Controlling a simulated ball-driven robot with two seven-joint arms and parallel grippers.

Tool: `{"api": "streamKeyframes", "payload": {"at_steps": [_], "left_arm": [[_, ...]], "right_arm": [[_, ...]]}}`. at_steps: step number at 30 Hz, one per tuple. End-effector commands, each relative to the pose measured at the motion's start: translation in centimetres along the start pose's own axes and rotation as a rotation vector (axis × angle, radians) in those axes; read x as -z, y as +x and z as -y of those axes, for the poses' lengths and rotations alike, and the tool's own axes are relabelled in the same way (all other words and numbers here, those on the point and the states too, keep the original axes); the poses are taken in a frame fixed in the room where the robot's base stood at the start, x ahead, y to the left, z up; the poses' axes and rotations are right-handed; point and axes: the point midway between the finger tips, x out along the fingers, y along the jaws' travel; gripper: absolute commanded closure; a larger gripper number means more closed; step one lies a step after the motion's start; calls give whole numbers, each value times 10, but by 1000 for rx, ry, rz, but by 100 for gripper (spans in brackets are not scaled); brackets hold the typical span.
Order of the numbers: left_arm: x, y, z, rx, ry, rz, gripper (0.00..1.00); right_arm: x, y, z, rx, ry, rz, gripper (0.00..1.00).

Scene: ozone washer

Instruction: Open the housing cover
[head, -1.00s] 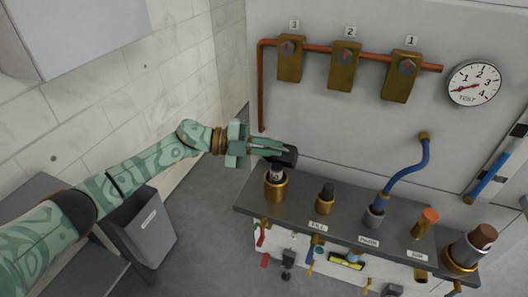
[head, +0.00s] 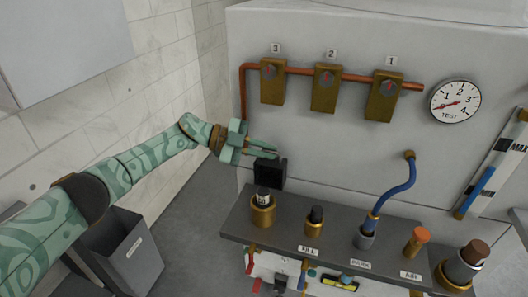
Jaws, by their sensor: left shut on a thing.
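The black housing cover (head: 271,174) stands up at the left end of the grey shelf (head: 330,229), behind a brass cup (head: 263,218). A black and white cylinder (head: 263,195) shows in the cup. My left gripper (head: 272,152) reaches in from the left. Its fingers are shut on the cover near its upper edge. The exact contact between fingers and cover is too small to see clearly. My right gripper is not in view.
Brass valves (head: 326,88) and a gauge (head: 455,102) are on the wall panel. A grey bin (head: 120,245) stands left.

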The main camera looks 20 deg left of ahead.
Motion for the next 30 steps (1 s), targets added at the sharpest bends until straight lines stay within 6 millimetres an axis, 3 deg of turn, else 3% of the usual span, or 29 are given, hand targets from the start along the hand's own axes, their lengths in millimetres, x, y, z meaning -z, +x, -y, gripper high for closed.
{"api": "streamKeyframes", "payload": {"at_steps": [12,13,15,25,30], "left_arm": [[-1,0,-1,-1,1,2,100],[-1,0,-1,-1,1,2,85],[-1,0,-1,-1,1,2,69],[-1,-3,0,0,1,2,69],[-1,-30,0,1,0,6,69]], "right_arm": [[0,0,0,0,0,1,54],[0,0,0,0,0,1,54],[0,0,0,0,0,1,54],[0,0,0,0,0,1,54],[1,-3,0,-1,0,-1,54]]}}
